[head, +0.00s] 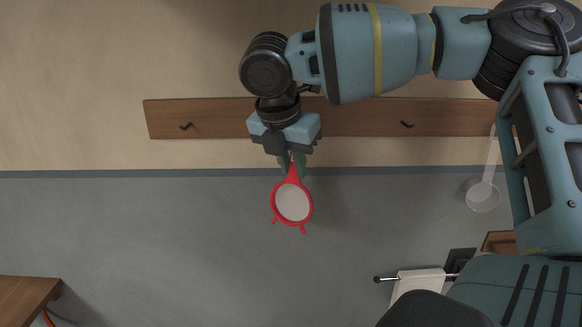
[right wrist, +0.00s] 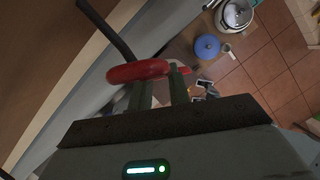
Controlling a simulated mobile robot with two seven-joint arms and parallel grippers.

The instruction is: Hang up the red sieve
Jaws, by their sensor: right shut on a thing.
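The red sieve (head: 275,212) shows in the head view below my right gripper (head: 291,160), its round pale mesh down and its handle up. The gripper points down and is shut on the handle. In the right wrist view the red handle (right wrist: 135,71) lies at the fingertips of the gripper (right wrist: 160,92). The wooden hook board (head: 350,117) runs along the wall behind the gripper. It has a dark left hook (head: 186,126) and a dark right hook (head: 407,124). My forearm and wrist hide part of the board. My left gripper is not in view.
A pale, see-through ladle-like utensil (head: 482,196) hangs below the board's right end. A wooden surface (head: 25,298) stands at lower left. A white object with a rod (head: 418,282) is at lower right. In the right wrist view a blue lid (right wrist: 207,46) and a pot (right wrist: 237,14) show.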

